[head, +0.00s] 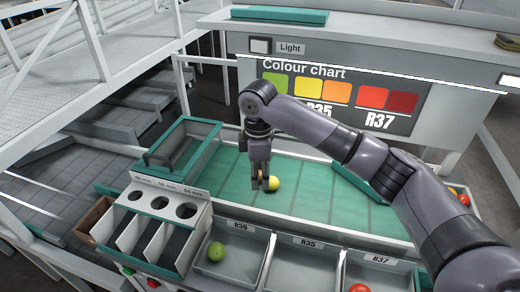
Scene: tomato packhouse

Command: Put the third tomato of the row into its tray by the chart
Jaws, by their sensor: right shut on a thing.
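My right gripper (261,184) points down over the green mat (315,190), shut on a yellow tomato (273,184) that its fingers partly hide. I cannot tell whether the tomato touches the mat. Three grey trays stand in front: the R39 tray (262,248) holds a green tomato (217,252), the R35 tray (300,268) looks empty, and the R37 tray (402,283) holds a red tomato (359,288), cut by the frame edge. The colour chart (340,92) stands behind, with green, yellow, orange and red patches; my right arm covers part of it. My left gripper is out of view.
A white sizing box (150,205) with round holes stands left of the trays. A green-rimmed crate (207,135) is behind it. Several red and orange tomatoes (463,199) lie at the far right, partly behind my arm. A lamp panel (261,46) is above the chart.

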